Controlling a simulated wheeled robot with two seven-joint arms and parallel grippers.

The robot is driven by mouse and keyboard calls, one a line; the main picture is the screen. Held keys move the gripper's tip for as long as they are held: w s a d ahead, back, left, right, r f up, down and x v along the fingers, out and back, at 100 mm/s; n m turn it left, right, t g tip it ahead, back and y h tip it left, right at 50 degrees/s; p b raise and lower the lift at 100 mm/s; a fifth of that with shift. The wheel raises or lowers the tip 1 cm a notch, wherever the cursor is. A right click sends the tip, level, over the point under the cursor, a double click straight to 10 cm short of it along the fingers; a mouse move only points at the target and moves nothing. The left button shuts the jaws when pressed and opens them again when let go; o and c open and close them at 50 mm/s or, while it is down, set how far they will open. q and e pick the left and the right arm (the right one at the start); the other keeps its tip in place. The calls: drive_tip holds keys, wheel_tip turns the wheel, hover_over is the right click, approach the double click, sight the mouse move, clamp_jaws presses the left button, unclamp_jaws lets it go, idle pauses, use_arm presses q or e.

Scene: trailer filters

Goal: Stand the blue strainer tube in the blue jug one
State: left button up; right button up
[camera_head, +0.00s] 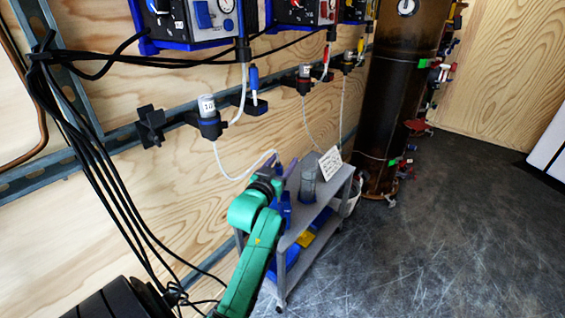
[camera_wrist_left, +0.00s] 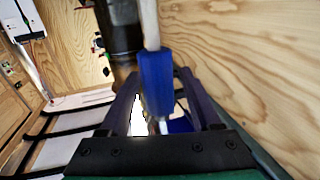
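The blue strainer tube (camera_wrist_left: 156,78) stands between the two fingers of my left gripper (camera_wrist_left: 158,85) in the left wrist view. Its white hose rises from the top, and its lower end is partly hidden behind the gripper base. The fingers appear closed against its sides. In the head view my left gripper (camera_head: 279,168) is over the near end of the grey cart, with the white hose (camera_head: 236,177) running to it from the wall. A blue jug (camera_head: 285,210) shows partly beside the gripper and is mostly hidden by my arm. My right gripper is not in view.
The grey cart (camera_head: 312,211) also carries a clear container (camera_head: 308,182) and a white card (camera_head: 330,162). Blue and yellow items sit on its lower shelf. The plywood wall has a rail with holders (camera_head: 208,124). A dark column (camera_head: 390,95) stands beyond. The floor at right is clear.

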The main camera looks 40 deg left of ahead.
use_arm(q)
drive_tip(key=shift+v, duration=0.85)
drive_tip(key=p+v, duration=0.2)
drive_tip(key=v, duration=1.1)
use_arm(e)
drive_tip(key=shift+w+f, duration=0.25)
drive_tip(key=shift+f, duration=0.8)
